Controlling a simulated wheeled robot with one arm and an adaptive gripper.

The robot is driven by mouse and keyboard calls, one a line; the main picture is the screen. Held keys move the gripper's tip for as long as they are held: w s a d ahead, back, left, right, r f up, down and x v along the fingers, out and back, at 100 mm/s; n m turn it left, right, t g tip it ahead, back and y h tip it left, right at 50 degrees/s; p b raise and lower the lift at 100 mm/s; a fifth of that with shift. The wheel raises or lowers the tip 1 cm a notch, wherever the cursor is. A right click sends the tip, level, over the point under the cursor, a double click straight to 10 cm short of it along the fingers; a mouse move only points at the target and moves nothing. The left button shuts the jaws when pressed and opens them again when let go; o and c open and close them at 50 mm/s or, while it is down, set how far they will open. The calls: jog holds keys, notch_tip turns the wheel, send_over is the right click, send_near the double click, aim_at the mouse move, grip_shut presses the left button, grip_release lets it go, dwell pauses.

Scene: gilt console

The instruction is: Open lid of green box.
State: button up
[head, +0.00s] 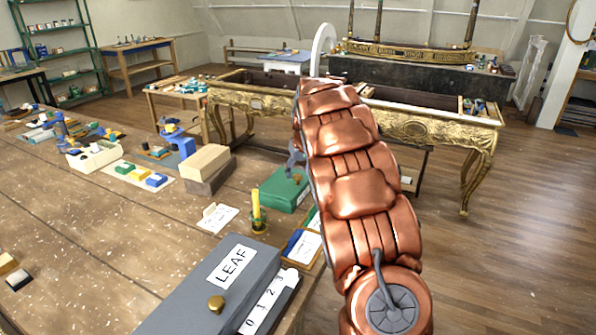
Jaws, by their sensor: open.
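The green box (273,193) sits on the wooden workbench near its right edge, with its lid down. A small brass knob (297,179) shows on its top. A white label is on the box's front, partly covered. My gripper (295,163) is at the back of the box, just above its lid near the knob. Only a grey part of it shows beside my copper arm, which hides the rest and the box's right side. The gripper is open; whether it touches the knob I cannot tell.
A grey box (205,295) labelled LEAF, with a brass knob, stands in the foreground. A jar with a yellow stick (257,215), a white card (217,218) and stacked wooden blocks (204,168) are near the green box. A gilt console (415,130) stands behind.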

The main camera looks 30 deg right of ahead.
jog(key=shift+x, duration=1.05)
grip_shut()
